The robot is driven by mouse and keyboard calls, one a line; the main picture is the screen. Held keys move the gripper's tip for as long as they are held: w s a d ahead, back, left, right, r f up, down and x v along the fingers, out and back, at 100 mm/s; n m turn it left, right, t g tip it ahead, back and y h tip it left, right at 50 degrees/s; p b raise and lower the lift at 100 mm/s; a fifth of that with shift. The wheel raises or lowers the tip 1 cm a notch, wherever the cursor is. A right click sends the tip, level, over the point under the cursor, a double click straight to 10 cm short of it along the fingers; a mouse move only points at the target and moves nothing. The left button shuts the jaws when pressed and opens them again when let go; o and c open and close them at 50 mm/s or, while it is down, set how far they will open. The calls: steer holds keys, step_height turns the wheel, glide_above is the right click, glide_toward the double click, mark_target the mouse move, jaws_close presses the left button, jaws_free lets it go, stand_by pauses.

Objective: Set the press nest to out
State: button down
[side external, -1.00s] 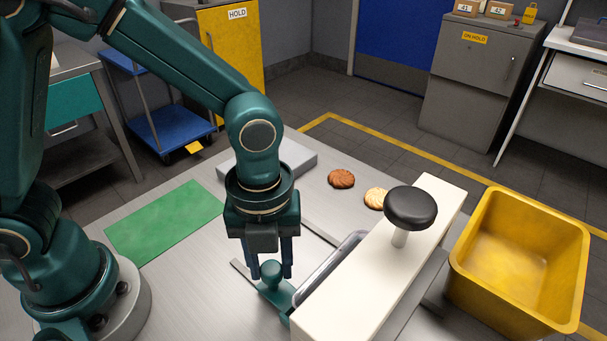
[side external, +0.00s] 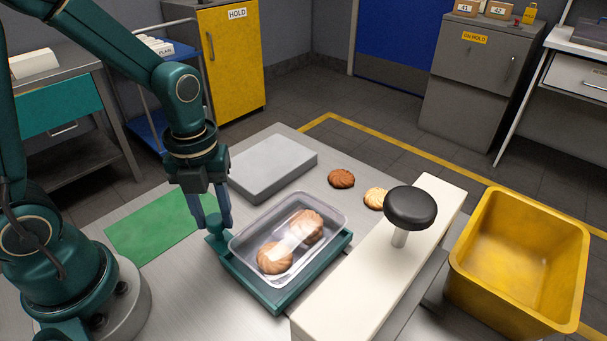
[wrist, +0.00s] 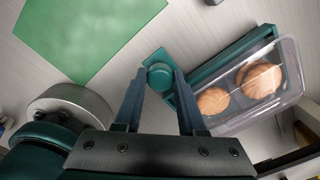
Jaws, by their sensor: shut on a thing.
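The press nest (side external: 262,297) is a teal frame on the steel table. It is pulled out to the left of the white press beam (side external: 352,283). A clear plastic tray (side external: 340,222) with brown biscuits (side external: 275,258) in it sits in the nest. My gripper (side external: 219,222) points down at the nest's left corner, shut on its round teal knob. In the wrist view the knob (wrist: 160,76) is between my fingertips, with the nest and tray to its right. My fingers partly hide the knob in the side view.
A black press handle (side external: 410,208) stands on the beam. A grey block (side external: 272,168), a brown biscuit (side external: 341,178) and a pale biscuit (side external: 376,198) lie behind. A yellow bin (side external: 475,297) is right, a green mat (side external: 150,233) left.

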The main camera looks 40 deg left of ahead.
steer(key=shift+a, duration=0.25)
steer(key=c, duration=0.5)
jaws_free()
steer(key=shift+r, duration=2.6)
